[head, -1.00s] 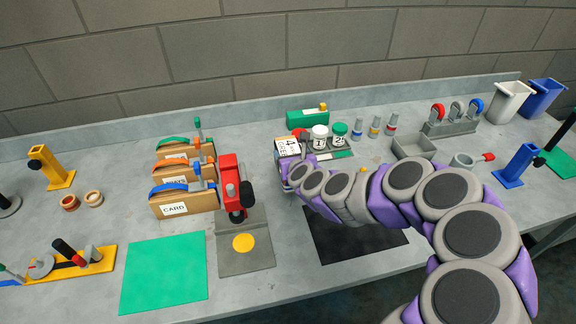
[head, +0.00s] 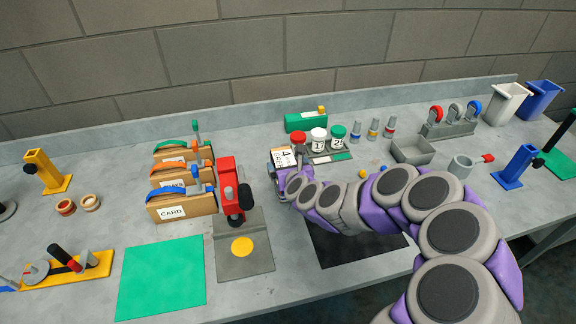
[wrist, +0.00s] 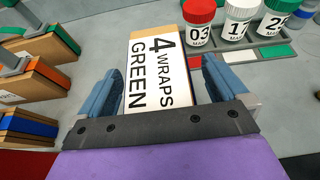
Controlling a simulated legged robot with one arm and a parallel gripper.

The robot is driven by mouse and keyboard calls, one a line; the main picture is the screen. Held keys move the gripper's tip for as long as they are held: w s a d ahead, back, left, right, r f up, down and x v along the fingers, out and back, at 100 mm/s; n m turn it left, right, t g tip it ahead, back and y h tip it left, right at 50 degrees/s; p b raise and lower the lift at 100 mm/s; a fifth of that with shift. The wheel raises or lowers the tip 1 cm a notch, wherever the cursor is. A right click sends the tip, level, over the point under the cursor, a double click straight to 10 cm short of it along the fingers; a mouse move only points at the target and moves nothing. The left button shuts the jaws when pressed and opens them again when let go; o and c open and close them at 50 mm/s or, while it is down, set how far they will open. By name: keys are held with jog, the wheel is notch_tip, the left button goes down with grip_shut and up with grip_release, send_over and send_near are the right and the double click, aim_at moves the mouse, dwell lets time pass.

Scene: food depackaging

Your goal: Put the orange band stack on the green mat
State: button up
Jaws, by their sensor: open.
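The stack with the orange band (head: 167,163) stands at the left of the bench, between a green-banded stack (head: 175,145) behind and a blue-banded CARD stack (head: 185,205) in front. The green mat (head: 162,278) lies flat and empty at the front left. My gripper (head: 284,176) is right of the stacks, apart from them. In the wrist view, my open gripper (wrist: 160,72) has its blue fingers on either side of a card marked "4 WRAPS GREEN" (wrist: 158,70). I cannot tell whether they touch it. Banded stacks show at the wrist view's left edge.
A red press (head: 229,185) on a grey plate with a yellow disc (head: 242,246) stands between the stacks and my gripper. Labelled jars (head: 318,138) stand behind my gripper. A dark mat (head: 345,250) lies under my arm. A yellow-based tool (head: 75,268) is left of the green mat.

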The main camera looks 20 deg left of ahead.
jog(key=b+v, duration=0.6)
jog(key=v, duration=0.6)
dwell(0.5)
